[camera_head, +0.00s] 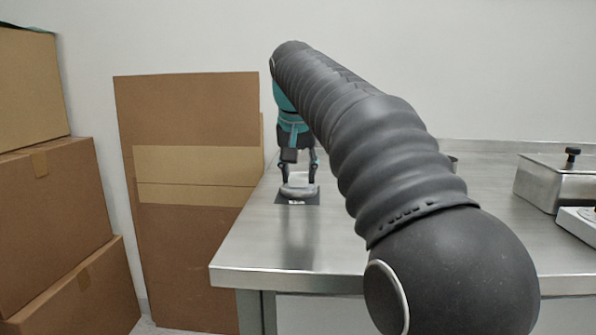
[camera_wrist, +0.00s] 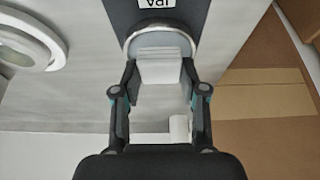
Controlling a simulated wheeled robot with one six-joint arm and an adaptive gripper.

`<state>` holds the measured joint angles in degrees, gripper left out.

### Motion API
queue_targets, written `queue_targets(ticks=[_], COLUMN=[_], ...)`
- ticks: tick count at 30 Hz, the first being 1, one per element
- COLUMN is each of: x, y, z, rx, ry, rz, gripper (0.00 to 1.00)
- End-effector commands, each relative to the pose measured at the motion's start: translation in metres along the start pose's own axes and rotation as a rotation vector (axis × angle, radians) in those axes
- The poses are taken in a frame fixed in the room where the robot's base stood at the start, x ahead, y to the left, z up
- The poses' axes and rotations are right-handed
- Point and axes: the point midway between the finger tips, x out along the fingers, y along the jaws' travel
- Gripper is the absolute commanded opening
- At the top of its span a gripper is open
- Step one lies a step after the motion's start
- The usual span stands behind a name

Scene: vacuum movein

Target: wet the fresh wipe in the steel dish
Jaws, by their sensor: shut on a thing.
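My gripper (camera_head: 299,164) is shut on a small folded white wipe (camera_wrist: 162,68). The wipe also shows between the fingers in the head view (camera_head: 296,179). The fingertips (camera_wrist: 160,82) point at the round steel dish (camera_wrist: 184,38), which also shows in the head view (camera_head: 298,191). The wipe's far end overlaps the dish's pale inside. I cannot tell whether it touches the bottom. The dish stands on a dark mat (camera_head: 305,201) with a white label, near the table's left end. The wipe hides part of the dish.
The steel table (camera_head: 330,258) has free room in front of the dish. A steel box (camera_head: 562,181) with a black knob and a white device (camera_head: 578,223) stand at the right. A white ring-shaped thing (camera_wrist: 50,35) lies beside the mat. Cardboard boxes (camera_head: 60,215) stand at the left.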

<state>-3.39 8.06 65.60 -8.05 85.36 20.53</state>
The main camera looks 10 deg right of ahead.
Motion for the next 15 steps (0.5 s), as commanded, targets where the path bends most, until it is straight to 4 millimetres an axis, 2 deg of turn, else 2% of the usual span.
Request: queue_targets(ticks=[15], x=[0.0052], y=[0.0000], z=[0.0021], rx=[0.000], ry=[0.000], rz=[0.000], gripper=[0.15])
